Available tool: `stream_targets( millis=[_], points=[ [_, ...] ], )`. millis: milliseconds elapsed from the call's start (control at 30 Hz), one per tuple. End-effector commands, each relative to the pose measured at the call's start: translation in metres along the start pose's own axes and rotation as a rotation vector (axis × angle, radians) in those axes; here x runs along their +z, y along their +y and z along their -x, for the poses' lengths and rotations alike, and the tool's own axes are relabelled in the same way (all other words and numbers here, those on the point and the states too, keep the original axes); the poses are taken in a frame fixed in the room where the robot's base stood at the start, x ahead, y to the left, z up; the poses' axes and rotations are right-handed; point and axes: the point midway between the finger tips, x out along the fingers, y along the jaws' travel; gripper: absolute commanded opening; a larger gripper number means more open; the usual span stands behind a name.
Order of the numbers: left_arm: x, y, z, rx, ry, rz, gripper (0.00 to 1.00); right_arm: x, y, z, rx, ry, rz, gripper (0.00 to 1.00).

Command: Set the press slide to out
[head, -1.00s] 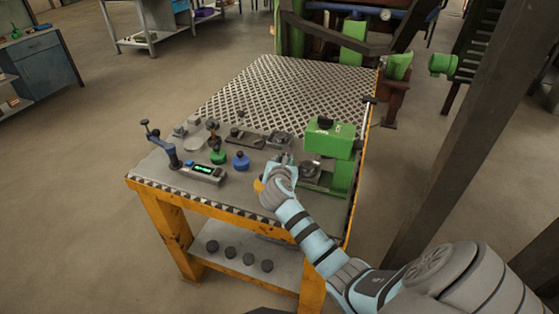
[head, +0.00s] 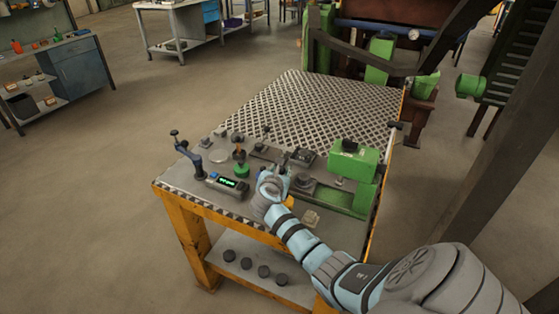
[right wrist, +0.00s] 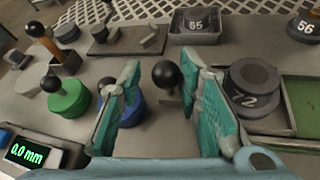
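The green press (head: 360,165) stands at the table's right side. Its low bed carries a dark round piece (head: 303,181), which appears to be the piece marked 2 (right wrist: 252,85) in the right wrist view. A black ball knob (right wrist: 167,75) on a short stem shows between my right fingers, left of that piece; I take it for the slide's handle, but its link is hidden. My right gripper (head: 275,180) is open, with its teal-padded fingers (right wrist: 160,98) apart on either side of the knob in the picture. Contact cannot be told. My left gripper is out of view.
A green-based knob (right wrist: 68,97) and a blue base (right wrist: 130,108), partly behind the left finger, stand close by. A gauge (right wrist: 36,154) reads 0.0 mm. Marked blocks 65 (right wrist: 195,27) and 56 (right wrist: 304,27) lie beyond. The patterned tabletop (head: 320,105) behind is clear.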

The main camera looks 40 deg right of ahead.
Motion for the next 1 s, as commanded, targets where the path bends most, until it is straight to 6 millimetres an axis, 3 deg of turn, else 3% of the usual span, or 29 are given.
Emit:
stream_targets(
  millis=[167, 500, 600, 1000],
  points=[
    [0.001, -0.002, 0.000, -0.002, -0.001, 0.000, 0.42, -0.001, 0.001, 0.011, 0.002, -0.001, 0.000, 0.31],
    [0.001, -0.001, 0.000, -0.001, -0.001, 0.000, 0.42, -0.001, 0.001, 0.098, 0.003, 0.002, -0.002, 0.31],
    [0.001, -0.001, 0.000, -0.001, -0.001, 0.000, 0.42, -0.002, 0.001, 0.114, 0.002, 0.003, 0.000, 0.31],
    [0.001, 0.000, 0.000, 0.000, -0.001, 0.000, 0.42, 0.000, 0.001, 0.120, 0.001, 0.000, 0.001, 0.31]
  ],
)
